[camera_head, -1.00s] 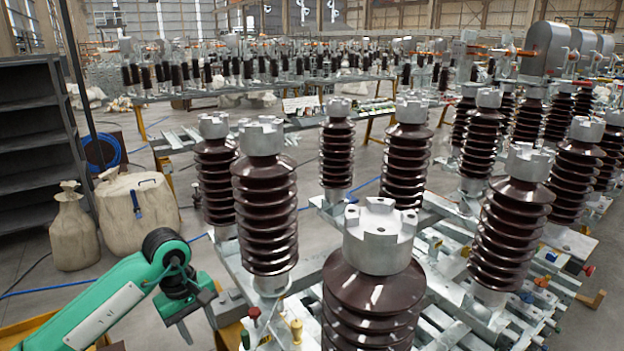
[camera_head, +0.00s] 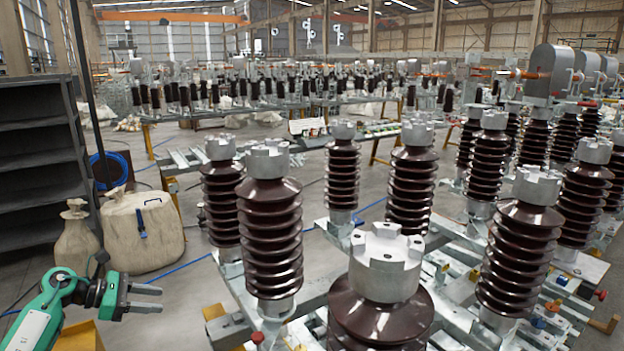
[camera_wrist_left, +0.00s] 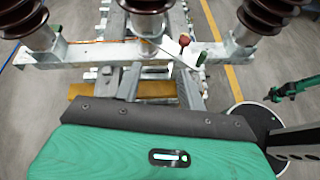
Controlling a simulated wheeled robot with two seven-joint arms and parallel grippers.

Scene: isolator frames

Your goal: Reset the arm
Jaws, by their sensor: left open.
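My left gripper (camera_head: 152,298) is at the lower left of the head view, with its two grey fingers apart and pointing right. Nothing is between them. It is over the floor, left of the nearest isolator frame (camera_head: 300,312) and apart from it. My green left arm enters at the lower left corner. In the left wrist view a green part of mine with a dark edge fills the bottom, and the frame (camera_wrist_left: 95,55) with brown insulators lies beyond it.
Brown ribbed insulators (camera_head: 270,235) with grey caps stand on the frames, filling the middle and right. Two beige sacks (camera_head: 143,232) and a dark shelf (camera_head: 40,150) are behind my left gripper. Open floor (camera_head: 185,300) lies between the gripper and the frame.

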